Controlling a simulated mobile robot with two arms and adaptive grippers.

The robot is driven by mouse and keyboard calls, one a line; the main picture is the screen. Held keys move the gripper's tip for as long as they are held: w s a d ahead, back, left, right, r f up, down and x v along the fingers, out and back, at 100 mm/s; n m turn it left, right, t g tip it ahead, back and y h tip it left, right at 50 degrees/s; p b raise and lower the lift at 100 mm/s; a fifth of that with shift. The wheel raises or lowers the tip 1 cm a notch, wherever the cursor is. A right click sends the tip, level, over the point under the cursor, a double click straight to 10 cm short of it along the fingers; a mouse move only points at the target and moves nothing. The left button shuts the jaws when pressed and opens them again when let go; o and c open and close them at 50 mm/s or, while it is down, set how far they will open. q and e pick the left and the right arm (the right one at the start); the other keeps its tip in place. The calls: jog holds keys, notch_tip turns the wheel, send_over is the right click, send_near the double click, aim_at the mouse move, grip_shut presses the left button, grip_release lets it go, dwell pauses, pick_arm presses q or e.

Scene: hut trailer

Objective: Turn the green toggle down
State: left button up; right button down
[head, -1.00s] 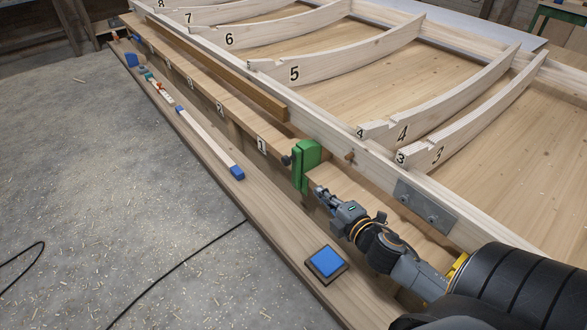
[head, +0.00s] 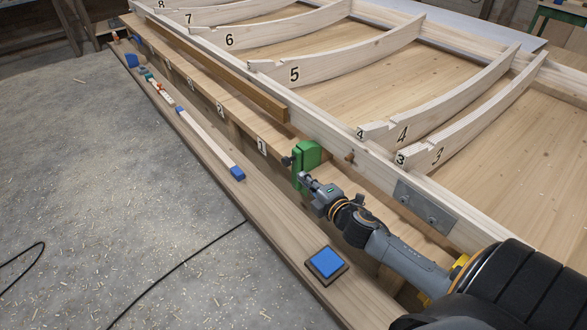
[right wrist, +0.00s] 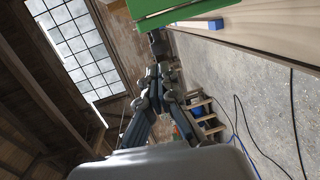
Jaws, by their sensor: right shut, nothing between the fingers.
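The green toggle (head: 306,155) is an upright green piece on the side of the long wooden frame, with a dark knob (head: 287,161) on its left. Its lower part is partly hidden behind my right gripper (head: 304,177). That gripper is shut and empty, its tips close in front of the toggle's lower part; I cannot tell whether they touch. In the right wrist view the green toggle (right wrist: 180,10) crosses the top edge, and the shut fingers of my right gripper (right wrist: 155,73) point up toward it, below a dark knob. My left gripper is not in view.
The frame's numbered ribs (head: 330,65) rise to the right. A lower wooden ledge (head: 275,225) holds a blue square pad (head: 326,262) and a long strip with a blue end (head: 237,173). A metal plate (head: 425,205) sits on the frame.

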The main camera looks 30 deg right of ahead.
aim_at(288, 164)
jog(key=shift+w+d+f, duration=0.1)
jog(key=shift+w+f, duration=0.05)
jog(key=shift+w, duration=0.9)
jog(key=shift+w+a+f, duration=0.1)
jog(key=shift+w+f, duration=0.1)
jog(key=shift+w, duration=0.85)
jog(key=shift+w+d+f, duration=0.1)
jog(key=shift+w+f, duration=0.05)
jog(key=shift+w, duration=0.9)
